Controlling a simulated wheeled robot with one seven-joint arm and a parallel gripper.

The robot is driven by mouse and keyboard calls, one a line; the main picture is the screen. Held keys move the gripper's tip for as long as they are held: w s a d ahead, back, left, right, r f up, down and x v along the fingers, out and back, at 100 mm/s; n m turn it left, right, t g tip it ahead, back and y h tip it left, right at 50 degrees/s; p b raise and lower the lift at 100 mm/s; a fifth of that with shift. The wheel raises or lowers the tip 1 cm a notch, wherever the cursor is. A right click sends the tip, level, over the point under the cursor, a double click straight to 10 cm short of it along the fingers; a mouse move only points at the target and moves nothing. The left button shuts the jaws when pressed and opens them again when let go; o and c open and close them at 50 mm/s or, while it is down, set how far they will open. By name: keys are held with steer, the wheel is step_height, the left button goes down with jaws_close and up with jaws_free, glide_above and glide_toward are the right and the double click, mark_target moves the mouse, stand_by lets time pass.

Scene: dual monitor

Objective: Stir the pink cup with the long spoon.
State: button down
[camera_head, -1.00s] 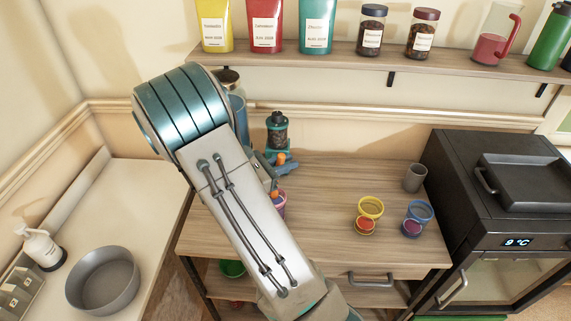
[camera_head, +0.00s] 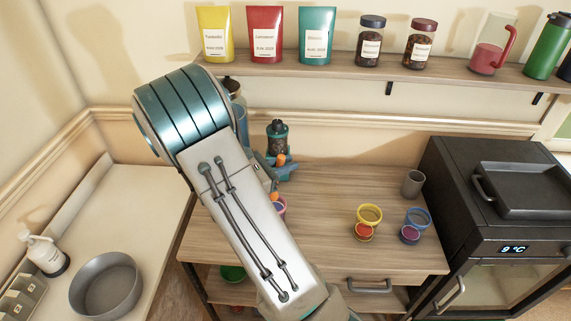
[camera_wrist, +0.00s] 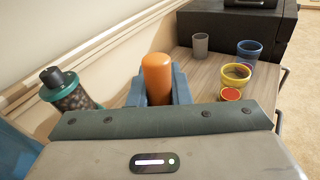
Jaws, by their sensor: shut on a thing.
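My gripper (camera_wrist: 158,92) is shut on the orange handle of the long spoon (camera_wrist: 157,72), which stands up between its blue fingers in the wrist view. In the head view the orange handle (camera_head: 281,160) shows above the fingers, with more orange just below them. The pink cup (camera_head: 281,209) stands on the wooden table below my gripper, mostly hidden behind my arm. The spoon's lower end is hidden, so I cannot tell how deep it sits in the cup. The pink cup does not show in the wrist view.
A dark-topped teal grinder (camera_head: 278,140) stands close behind my gripper. A yellow cup (camera_head: 370,213), a blue cup (camera_head: 418,217) and a grey cup (camera_head: 413,183) stand to the right. The table (camera_head: 325,215) between is clear. A shelf (camera_head: 390,70) runs above.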

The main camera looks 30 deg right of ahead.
step_height(320, 180, up, 5)
steer(key=p, duration=0.4)
stand_by(0.8)
